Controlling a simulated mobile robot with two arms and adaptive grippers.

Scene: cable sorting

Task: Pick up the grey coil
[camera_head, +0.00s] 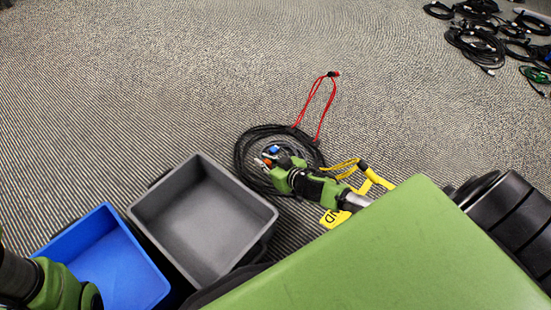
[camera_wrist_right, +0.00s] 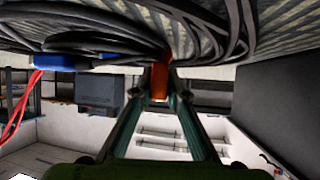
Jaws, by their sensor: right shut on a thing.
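The grey coil (camera_head: 245,140), a loop of dark cable, lies on the carpet in the middle of the head view, with a blue connector showing inside it. My right gripper (camera_head: 268,161) reaches over its lower part. In the right wrist view, dark cable strands (camera_wrist_right: 205,20) of the coil run close across the top, and the fingers (camera_wrist_right: 158,85) are closed together at them, with an orange piece between. The exact grip point is hidden. My left arm shows at the bottom left of the head view, but its fingers do not.
A red cable (camera_head: 328,95) lies above the coil and a yellow cable (camera_head: 350,166) beside my right arm. A grey bin (camera_head: 150,212) and a blue bin (camera_head: 70,234) stand at the lower left. Several cables (camera_head: 475,45) lie at the upper right; the upper-left carpet is clear.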

